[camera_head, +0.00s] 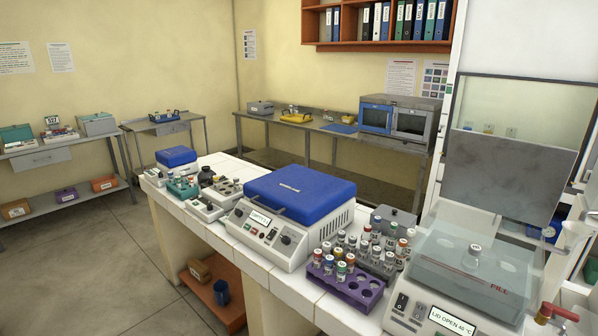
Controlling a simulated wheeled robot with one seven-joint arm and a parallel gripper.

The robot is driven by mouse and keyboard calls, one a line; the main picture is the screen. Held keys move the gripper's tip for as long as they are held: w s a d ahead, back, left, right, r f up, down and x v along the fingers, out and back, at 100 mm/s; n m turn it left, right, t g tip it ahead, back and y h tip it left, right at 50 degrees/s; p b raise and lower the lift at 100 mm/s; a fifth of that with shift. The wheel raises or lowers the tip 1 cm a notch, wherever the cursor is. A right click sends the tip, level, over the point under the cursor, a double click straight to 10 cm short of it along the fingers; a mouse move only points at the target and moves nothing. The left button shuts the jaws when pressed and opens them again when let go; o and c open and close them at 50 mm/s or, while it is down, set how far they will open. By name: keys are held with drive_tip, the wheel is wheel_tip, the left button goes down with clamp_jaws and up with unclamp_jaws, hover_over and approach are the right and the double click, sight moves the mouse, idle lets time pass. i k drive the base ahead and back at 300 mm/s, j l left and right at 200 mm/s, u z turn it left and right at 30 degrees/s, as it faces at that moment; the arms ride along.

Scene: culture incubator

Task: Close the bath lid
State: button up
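The bath (405,305) stands at the right end of the white tiled bench, and its front display reads "LID OPEN 40 °C". Its lid (505,178) is a grey, partly see-through panel raised upright at the back of the bath. A small capped vial (472,256) shows in the bath opening, and the red word "FILL" is at its right side. I cannot make out my gripper in this view.
A purple rack (372,297) and a grey rack of capped vials stand left of the bath. A device with a blue lid (300,193) is further left. A glass-fronted cabinet (520,110) is behind the lid.

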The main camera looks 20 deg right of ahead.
sight(525, 182)
drive_tip(key=k+l+u, duration=0.1)
drive_tip(key=l+u, duration=0.35)
drive_tip(key=k+l+u, duration=0.15)
drive_tip(key=l+u, duration=0.25)
drive_tip(key=k+l+u, duration=0.15)
drive_tip(key=u, duration=0.3)
drive_tip(key=k+l+u, duration=0.25)
drive_tip(key=u, duration=0.2)
drive_tip(key=k+l+u, duration=0.15)
drive_tip(key=u, duration=0.25)
drive_tip(key=k+l+u, duration=0.2)
drive_tip(key=u, duration=0.2)
drive_tip(key=k+l+u, duration=0.1)
drive_tip(key=u, duration=0.3)
drive_tip(key=k+u, duration=0.4)
drive_tip(key=k+l+u, duration=0.15)
drive_tip(key=k, duration=0.65)
drive_tip(key=k+l+z, duration=0.2)
drive_tip(key=k+z, duration=0.25)
drive_tip(key=k+l+z, duration=0.35)
drive_tip(key=z, duration=0.15)
drive_tip(key=k+l+z, duration=0.45)
drive_tip(key=i+l, duration=0.05)
